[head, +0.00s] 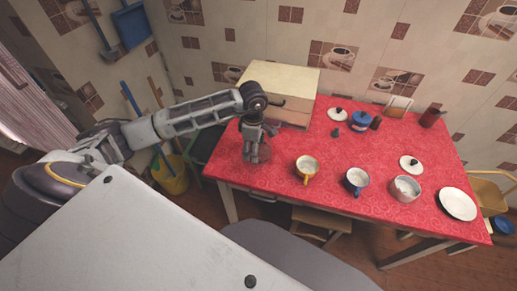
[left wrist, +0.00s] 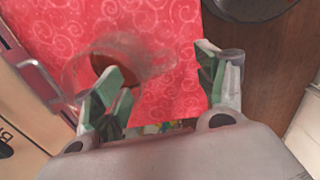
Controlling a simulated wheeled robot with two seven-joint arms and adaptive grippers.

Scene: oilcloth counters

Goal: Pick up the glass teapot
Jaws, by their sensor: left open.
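The glass teapot (left wrist: 88,72) is see-through, with a dark reddish-brown patch inside, and stands on the red cloth in the left wrist view. In the head view it is faint beneath my left gripper (head: 253,150), near the table's left front corner. My left gripper (left wrist: 158,66) is open, its fingers spread wide. One finger overlaps the teapot in the left wrist view; I cannot tell whether they touch. The other finger is to the right, near the cloth edge. My right gripper is not in view.
A wooden box (head: 292,104) stands close behind my left gripper. A blue pot (head: 361,122) is farther back.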

